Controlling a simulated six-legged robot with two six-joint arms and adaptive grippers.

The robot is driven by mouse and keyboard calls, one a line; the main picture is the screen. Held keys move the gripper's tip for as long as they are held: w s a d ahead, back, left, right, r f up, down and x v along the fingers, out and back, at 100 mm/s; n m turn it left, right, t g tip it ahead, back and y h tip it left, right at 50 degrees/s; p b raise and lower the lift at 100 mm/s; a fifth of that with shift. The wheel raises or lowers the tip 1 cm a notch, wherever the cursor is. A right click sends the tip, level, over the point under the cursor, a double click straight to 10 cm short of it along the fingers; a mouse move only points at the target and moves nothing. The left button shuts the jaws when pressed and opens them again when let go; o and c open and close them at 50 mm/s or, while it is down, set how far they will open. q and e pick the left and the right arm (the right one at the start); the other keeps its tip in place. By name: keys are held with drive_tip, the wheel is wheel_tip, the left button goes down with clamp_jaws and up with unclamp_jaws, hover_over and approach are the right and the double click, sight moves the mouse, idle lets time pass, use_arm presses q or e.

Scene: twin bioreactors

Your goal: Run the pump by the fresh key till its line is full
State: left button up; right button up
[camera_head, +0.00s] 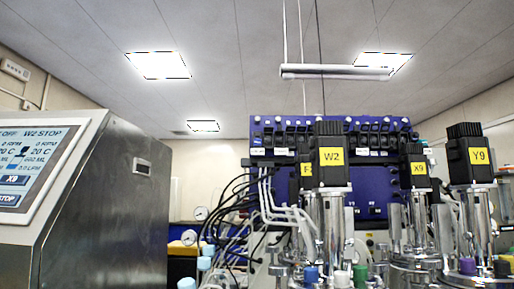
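A steel console (112,205) fills the left side. Its tilted touchscreen (35,165) is cut by the left edge and shows "W2 STOP", small readings and blue buttons with "X9" and "STOP". I cannot make out a key marked fresh. A blue panel (378,190) with rows of black fittings stands in the middle. I cannot tell which fittings are pumps. Pale tubes (283,213) and black cables run down from its left side. I cannot tell whether any line is full. Neither of my grippers is in view.
Steel bioreactor vessels stand at the right under black motors labelled W2 (330,137), X9 (413,155) and Y9 (469,140). Another motor is partly hidden behind W2. Colored caps (310,274) line the bottom edge. A round gauge (201,213) stands farther back.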

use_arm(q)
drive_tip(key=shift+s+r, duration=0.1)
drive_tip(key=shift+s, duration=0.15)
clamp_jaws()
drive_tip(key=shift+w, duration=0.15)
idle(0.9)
